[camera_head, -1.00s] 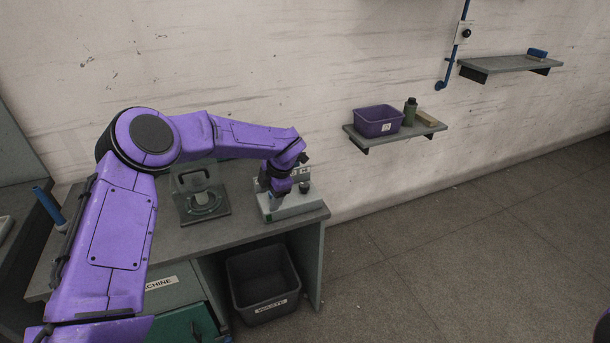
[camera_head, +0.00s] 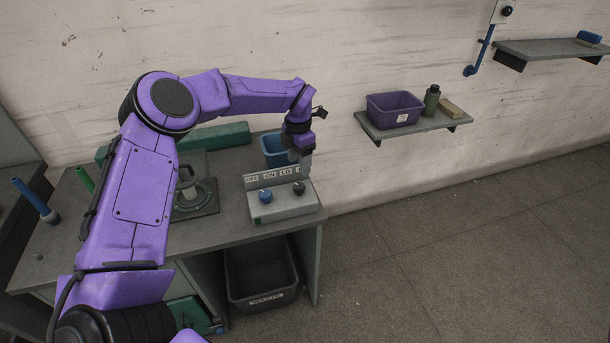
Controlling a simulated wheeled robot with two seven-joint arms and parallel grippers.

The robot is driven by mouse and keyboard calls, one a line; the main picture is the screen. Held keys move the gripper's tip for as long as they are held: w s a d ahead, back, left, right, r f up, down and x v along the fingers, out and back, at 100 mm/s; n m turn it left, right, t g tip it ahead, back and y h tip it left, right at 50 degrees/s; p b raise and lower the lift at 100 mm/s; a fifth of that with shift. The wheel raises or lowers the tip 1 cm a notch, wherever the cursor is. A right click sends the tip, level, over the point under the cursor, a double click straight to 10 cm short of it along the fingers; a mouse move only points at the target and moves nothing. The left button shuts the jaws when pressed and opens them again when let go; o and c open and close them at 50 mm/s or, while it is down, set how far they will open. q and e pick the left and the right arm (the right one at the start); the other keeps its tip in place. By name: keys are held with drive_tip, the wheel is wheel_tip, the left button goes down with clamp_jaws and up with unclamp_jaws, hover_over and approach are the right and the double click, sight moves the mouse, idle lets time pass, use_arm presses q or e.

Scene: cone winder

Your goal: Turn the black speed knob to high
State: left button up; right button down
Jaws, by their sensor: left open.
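A pale grey control box (camera_head: 283,208) sits at the right end of the workbench. On its front slope are a blue knob (camera_head: 265,194) on the left and the black speed knob (camera_head: 299,187) on the right. An upright label strip behind them reads OFF, ON, LO, with the last label at the right partly covered. My left gripper (camera_head: 304,168) points down, open, just above and behind the black knob, in front of the strip's right end. It looks apart from the knob; exact contact is hard to tell. The knob's pointer is too small to read. My right gripper is out of view.
A blue bin (camera_head: 275,147) stands behind the box. A glass-and-metal stand (camera_head: 194,200) is left of it, partly behind my arm. A waste bin (camera_head: 262,290) is under the bench (camera_head: 235,224). A wall shelf (camera_head: 412,127) holds a purple bin (camera_head: 394,109).

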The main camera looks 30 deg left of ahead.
sight(300, 185)
use_arm(q)
drive_tip(key=f, duration=0.1)
drive_tip(key=s+f+p, duration=0.1)
drive_tip(key=f, duration=0.1)
drive_tip(key=shift+d+f, duration=0.1)
drive_tip(key=shift+d, duration=0.05)
drive_tip(key=f, duration=0.2)
drive_tip(key=w+f+p, duration=0.1)
drive_tip(key=f, duration=0.2)
drive_tip(key=shift+d+f, duration=0.1)
drive_tip(key=shift+s, duration=0.25)
drive_tip(key=shift+c, duration=0.6)
drive_tip(key=c, duration=0.9)
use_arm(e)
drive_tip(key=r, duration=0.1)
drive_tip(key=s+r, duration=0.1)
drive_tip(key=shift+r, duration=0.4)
